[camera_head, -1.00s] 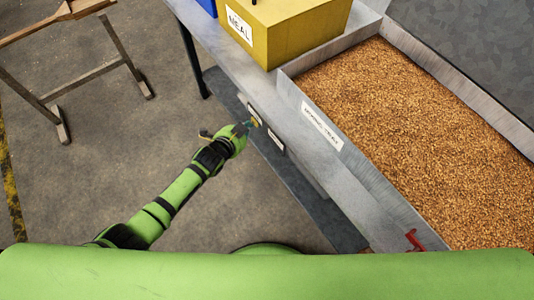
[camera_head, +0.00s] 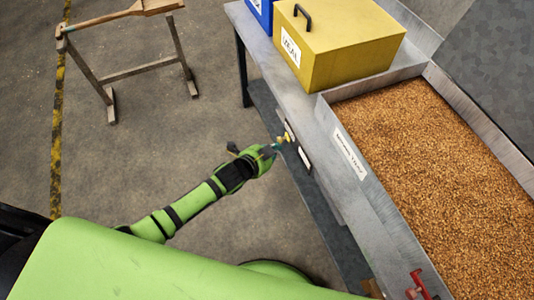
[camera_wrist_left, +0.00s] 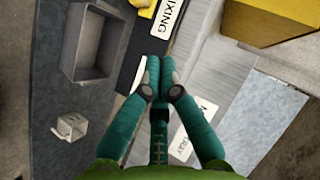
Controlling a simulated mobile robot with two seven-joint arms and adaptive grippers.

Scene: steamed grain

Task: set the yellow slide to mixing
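The yellow slide (camera_head: 288,130) is a small yellow piece on the front side of the metal bench in the head view. In the left wrist view, a bit of yellow (camera_wrist_left: 143,7) shows at the top edge, beside a white label reading MIXING (camera_wrist_left: 168,18). My left gripper (camera_head: 278,147) is at the bench front, just short of the yellow piece. In the left wrist view its teal fingers (camera_wrist_left: 159,65) are together at the tips, with nothing visible between them. Whether they touch the bench front is unclear. My right gripper is out of view.
The mixing tray (camera_head: 327,110) full of grain lies on the bench. A yellow MEAL box (camera_head: 350,55) and a blue box (camera_head: 262,12) stand behind it. A red handle (camera_head: 420,283) is at the near end. A wooden trestle (camera_head: 140,70) stands left on open floor.

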